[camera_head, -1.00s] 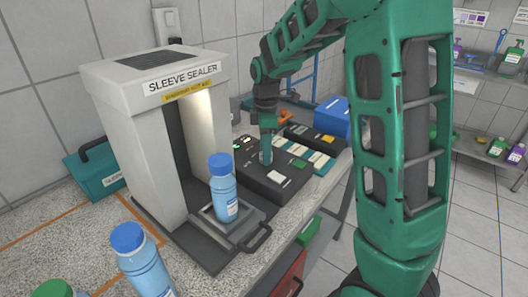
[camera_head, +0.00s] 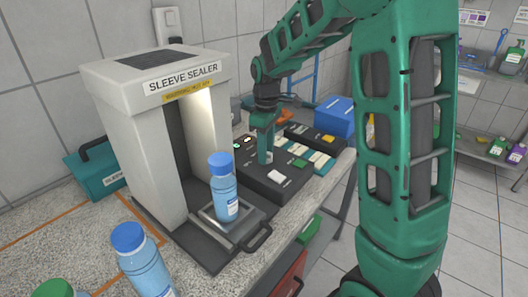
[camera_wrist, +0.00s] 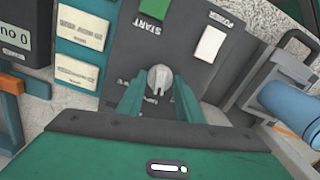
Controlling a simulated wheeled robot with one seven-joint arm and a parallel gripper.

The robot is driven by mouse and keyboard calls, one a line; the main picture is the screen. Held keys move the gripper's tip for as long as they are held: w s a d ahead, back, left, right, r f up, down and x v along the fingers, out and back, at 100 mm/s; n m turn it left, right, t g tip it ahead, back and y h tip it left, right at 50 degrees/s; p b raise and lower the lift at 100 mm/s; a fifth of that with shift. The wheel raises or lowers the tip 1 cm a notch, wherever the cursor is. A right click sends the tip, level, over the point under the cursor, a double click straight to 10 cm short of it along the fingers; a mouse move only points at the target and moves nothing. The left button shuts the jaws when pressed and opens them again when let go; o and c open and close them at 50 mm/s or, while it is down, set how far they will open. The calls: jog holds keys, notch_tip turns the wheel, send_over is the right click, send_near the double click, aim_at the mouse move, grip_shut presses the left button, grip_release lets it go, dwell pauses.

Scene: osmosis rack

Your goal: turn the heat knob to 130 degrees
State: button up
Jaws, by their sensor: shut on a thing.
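The heat knob (camera_wrist: 159,76) is a small round grey knob on the dark control box (camera_head: 284,192). In the wrist view it sits between the tips of my gripper (camera_wrist: 160,92), which is shut on it. In the head view my gripper (camera_head: 265,157) points down onto the box, and its fingers hide the knob. Printing beside the knob is partly covered by the fingers. I cannot read the degree marks or the knob's setting.
A green START button (camera_wrist: 154,9) and a white POWER switch (camera_wrist: 211,44) are near the knob. The sleeve sealer (camera_head: 140,125) stands left of the box. A blue-capped bottle (camera_head: 223,188) stands on its tray. A blue bin (camera_head: 334,116) is behind.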

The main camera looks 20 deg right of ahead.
jog(key=shift+w+r+m, duration=0.1)
jog(key=shift+m, duration=1.1)
jog(key=o, duration=1.1)
notch_tip(320, 180, up, 11)
jog(key=shift+f, duration=0.15)
